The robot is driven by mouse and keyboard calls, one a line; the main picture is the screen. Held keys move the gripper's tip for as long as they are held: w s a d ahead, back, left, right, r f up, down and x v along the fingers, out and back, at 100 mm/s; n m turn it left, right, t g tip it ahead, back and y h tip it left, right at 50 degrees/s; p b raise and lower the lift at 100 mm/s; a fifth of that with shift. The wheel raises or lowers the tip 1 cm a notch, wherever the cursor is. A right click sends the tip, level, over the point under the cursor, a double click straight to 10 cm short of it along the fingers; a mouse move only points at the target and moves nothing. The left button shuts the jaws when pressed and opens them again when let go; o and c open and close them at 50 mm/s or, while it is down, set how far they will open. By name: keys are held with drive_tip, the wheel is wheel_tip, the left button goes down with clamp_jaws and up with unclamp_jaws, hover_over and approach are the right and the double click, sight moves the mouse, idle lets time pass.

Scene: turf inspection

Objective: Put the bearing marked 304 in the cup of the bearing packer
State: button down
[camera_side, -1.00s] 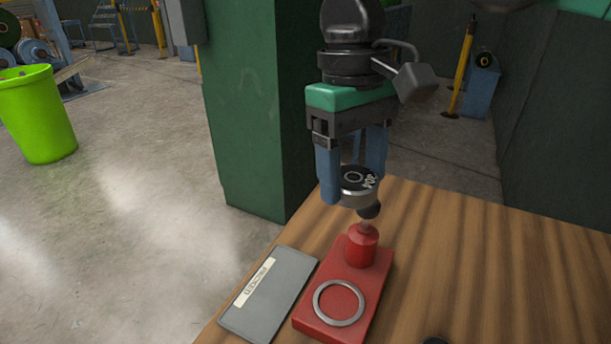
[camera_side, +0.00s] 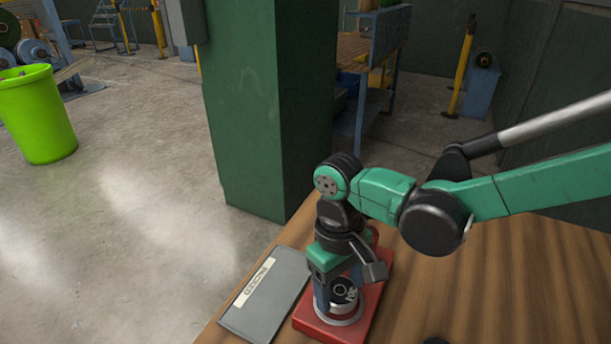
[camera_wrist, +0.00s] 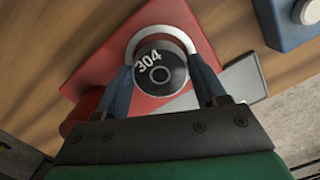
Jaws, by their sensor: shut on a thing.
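The bearing marked 304 (camera_wrist: 150,64) is a dark disc with a steel rim, face up between my fingers. It also shows in the side view (camera_side: 345,288). My gripper (camera_wrist: 160,82) is shut on it, one finger on each side; it also shows in the side view (camera_side: 339,291). The red bearing packer (camera_wrist: 188,20) has a cup with a pale metal rim (camera_wrist: 136,42). The bearing is at the cup, within the rim as seen from the wrist. I cannot tell whether it rests on the bottom. My arm hides most of the packer's post in the side view.
A grey plate labelled PACKED (camera_side: 248,318) lies left of the packer, close beside it. A blue block with a pale round top (camera_wrist: 283,22) stands at the upper right in the wrist view. A green pillar (camera_side: 240,110) stands behind.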

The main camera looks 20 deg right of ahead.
drive_tip(key=shift+f, duration=0.35)
drive_tip(key=shift+f, duration=0.1)
drive_tip(key=shift+c, duration=0.3)
unclamp_jaws()
wheel_tip(320, 180, up, 12)
drive_tip(key=w, duration=0.1)
drive_tip(key=s+d+f+m+t, duration=0.1)
drive_tip(key=d+t, duration=0.3)
drive_tip(key=d, duration=0.6)
drive_tip(key=s+d+m+t, duration=0.2)
drive_tip(key=d+t, duration=0.2)
drive_tip(key=d, duration=0.6)
drive_tip(key=shift+s+f+m+t, duration=0.3)
drive_tip(key=shift+s+f, duration=0.05)
drive_tip(key=shift+a, duration=0.1)
